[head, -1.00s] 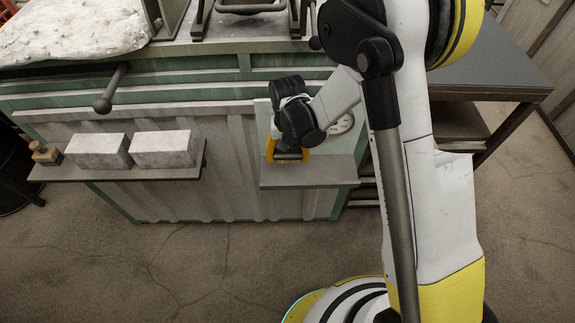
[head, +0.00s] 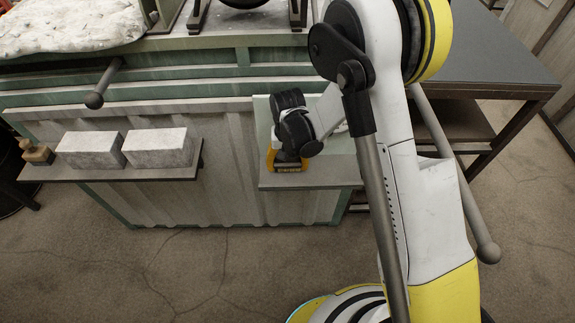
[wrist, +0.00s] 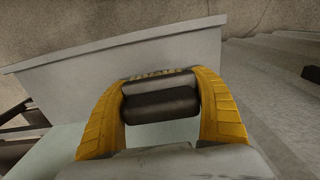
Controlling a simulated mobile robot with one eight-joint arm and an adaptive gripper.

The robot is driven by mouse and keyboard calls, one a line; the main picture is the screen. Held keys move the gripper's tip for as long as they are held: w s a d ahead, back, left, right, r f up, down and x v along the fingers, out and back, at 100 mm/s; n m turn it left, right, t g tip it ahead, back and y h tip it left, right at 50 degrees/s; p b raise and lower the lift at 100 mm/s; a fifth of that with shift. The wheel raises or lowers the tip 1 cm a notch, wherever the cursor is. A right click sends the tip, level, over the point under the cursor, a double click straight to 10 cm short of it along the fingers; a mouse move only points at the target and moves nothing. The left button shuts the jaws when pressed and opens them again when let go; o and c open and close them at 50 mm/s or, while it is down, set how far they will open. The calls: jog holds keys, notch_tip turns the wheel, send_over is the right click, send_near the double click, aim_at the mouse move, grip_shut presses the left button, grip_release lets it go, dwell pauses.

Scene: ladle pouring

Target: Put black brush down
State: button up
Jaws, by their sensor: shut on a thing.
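My gripper (head: 288,163), with yellow fingers, is low over the right grey shelf (head: 320,180) on the front of the ribbed housing. In the wrist view, my gripper (wrist: 160,100) has its two yellow fingers around a dark rounded piece, which I take to be the black brush (wrist: 160,105). It is shut on it. The brush lies crosswise between the fingers, near the shelf's pale panel (wrist: 125,62). In the head view, my wrist and fingers hide the brush. I cannot tell whether it touches the shelf.
The left shelf (head: 110,175) holds two pale blocks (head: 90,149) and a small tan object (head: 37,152). A knobbed handle (head: 95,99) juts out above it. A long grey rod with a round end (head: 488,252) shows at right. The dark table (head: 480,65) stands behind.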

jog(key=shift+f+b, duration=0.45)
jog(key=shift+f, duration=0.05)
jog(key=o, duration=1.5)
jog(key=shift+c, duration=0.2)
jog(key=shift+r, duration=0.1)
jog(key=r+p, duration=0.2)
jog(key=r, duration=0.1)
jog(key=r+p, duration=0.2)
jog(key=r, duration=0.2)
jog(key=r+p, duration=0.2)
jog(key=r, duration=0.2)
jog(key=shift+s+r, duration=0.25)
jog(key=shift+s, duration=0.05)
